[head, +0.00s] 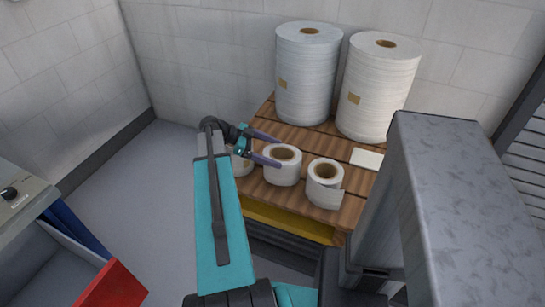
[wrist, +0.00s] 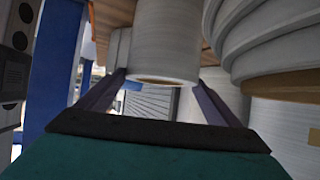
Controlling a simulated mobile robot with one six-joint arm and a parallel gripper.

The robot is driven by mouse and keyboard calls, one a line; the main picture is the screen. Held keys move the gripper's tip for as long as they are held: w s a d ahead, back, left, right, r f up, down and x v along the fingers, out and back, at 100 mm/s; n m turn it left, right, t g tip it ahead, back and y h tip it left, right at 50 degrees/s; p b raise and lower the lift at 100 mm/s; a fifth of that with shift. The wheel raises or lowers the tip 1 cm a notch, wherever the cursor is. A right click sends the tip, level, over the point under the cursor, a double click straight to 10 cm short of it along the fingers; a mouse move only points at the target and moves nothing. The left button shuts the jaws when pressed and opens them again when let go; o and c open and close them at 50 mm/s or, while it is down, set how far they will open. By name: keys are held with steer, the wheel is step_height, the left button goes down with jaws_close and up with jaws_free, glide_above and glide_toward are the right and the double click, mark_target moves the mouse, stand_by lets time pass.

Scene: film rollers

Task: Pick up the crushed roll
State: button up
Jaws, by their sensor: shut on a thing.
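My gripper (head: 280,153) reaches in from the left over the pallet, its two purple fingers pointing right. It is shut on the middle white roll (head: 288,176), with one finger on the near side and the other behind. The wrist view shows this roll (wrist: 165,45) between the fingers (wrist: 160,92). A third small roll (head: 243,166) is partly hidden behind my arm.
Two tall white rolls (head: 307,80) (head: 378,90) stand at the back of the wooden pallet (head: 262,118). A white sheet (head: 366,158) lies to the right. A red panel (head: 112,287) and a grey unit (head: 18,205) are at left. The grey floor (head: 150,190) between is clear.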

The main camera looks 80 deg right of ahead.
step_height(320, 180, up, 8)
steer(key=shift+r+b, duration=0.25)
steer(key=shift+b, duration=0.1)
stand_by(0.4)
stand_by(0.5)
